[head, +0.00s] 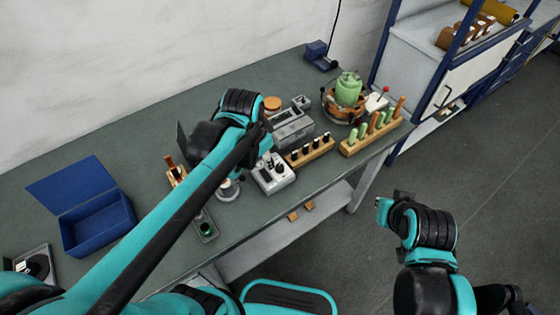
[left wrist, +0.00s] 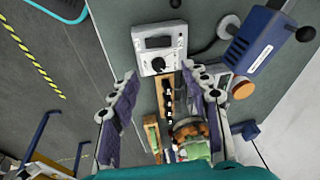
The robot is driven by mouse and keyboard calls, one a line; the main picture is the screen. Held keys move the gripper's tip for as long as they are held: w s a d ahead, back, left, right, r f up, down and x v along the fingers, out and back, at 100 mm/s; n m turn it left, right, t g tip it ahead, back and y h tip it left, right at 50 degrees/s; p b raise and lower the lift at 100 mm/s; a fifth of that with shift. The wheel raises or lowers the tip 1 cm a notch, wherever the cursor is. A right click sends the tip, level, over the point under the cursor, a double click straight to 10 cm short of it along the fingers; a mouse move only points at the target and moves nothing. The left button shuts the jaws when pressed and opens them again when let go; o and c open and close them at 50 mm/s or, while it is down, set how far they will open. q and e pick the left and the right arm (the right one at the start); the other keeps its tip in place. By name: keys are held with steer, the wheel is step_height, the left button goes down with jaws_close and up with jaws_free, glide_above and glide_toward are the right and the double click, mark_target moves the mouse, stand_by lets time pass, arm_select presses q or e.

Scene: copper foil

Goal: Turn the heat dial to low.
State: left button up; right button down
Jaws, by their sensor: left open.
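A pale grey control box (head: 273,174) stands near the front edge of the bench, with dark knobs on top. In the left wrist view the box (left wrist: 160,42) shows a small display and a round black-and-white dial (left wrist: 158,64); its setting is too small to read. My left gripper (left wrist: 159,71) is open, its two fingers spread with the dial showing between their tips. I see no contact with the dial. In the head view my left arm and hand partly cover the area left of the box. My right gripper (head: 391,200) is off the bench at the right; its jaws are unclear.
A wooden rack with black-topped items (head: 310,152) stands right of the box, a grey instrument (head: 292,128) behind it. Farther right are a rack of green items (head: 372,133) and a green vessel (head: 349,90). An open blue case (head: 98,225) lies left.

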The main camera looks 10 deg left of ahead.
mark_target(280, 166)
arm_select(q)
steer(key=w+d+f+m+g, duration=0.1)
steer(key=w+m, duration=0.1)
steer(key=w+d+f+m+g, duration=0.1)
steer(key=w+f+m, duration=0.1)
steer(key=w+d+f+m+g+p, duration=0.1)
steer(key=w, duration=0.1)
steer(key=shift+w+d+f+m, duration=0.25)
steer(key=shift+d+m, duration=0.1)
steer(key=shift+m, duration=0.05)
step_height(280, 166, down, 8)
steer(key=shift+r+b, duration=0.1)
steer(key=shift+b, duration=1.15)
steer(key=shift+c, duration=0.3)
jaws_close()
